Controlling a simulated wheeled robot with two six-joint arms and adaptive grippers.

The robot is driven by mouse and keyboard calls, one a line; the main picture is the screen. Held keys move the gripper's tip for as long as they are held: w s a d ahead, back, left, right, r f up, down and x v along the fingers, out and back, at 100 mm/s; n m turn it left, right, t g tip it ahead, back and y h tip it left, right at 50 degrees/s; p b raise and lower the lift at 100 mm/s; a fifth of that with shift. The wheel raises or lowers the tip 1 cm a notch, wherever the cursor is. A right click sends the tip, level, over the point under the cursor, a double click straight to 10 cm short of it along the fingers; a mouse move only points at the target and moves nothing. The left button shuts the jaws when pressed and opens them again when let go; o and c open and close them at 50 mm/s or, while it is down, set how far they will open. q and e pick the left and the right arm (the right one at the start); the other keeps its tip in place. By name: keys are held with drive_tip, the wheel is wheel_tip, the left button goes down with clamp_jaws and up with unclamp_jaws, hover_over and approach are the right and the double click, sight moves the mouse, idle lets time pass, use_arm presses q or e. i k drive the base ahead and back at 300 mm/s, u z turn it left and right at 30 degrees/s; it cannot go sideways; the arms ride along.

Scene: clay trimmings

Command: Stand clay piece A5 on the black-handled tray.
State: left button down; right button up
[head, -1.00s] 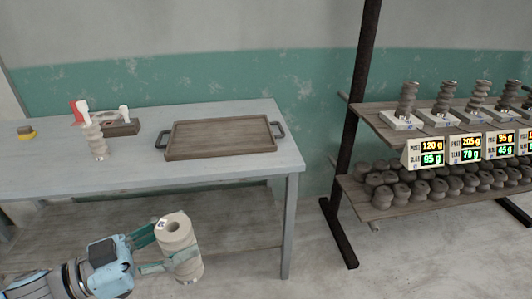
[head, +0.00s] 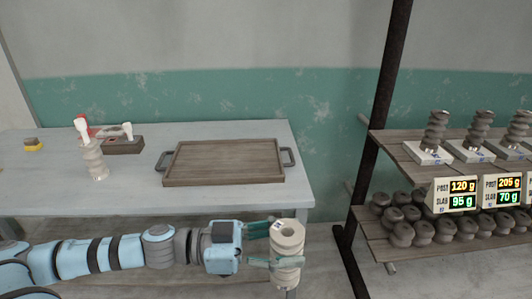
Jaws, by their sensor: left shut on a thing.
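My left gripper (head: 268,246) is shut on a pale clay piece (head: 288,256), an upright ridged cylinder with a hole in its top. A small dark-marked label shows on its top, too small to read. The gripper holds the piece in front of the table's front right corner, lower in the picture than the tabletop. The black-handled tray (head: 225,182) is a flat brown wooden tray with a dark handle at each end. It lies on the table, empty, up and to the left of the held piece. My right gripper is not in view.
At right, a shelf rack (head: 411,157) holds scales, clay posts and many dark clay lumps. A dark upright stands between.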

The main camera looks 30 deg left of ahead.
sight(226, 161)
drive_tip(key=u, duration=0.15)
drive_tip(key=i, duration=0.85)
drive_tip(key=u, duration=0.45)
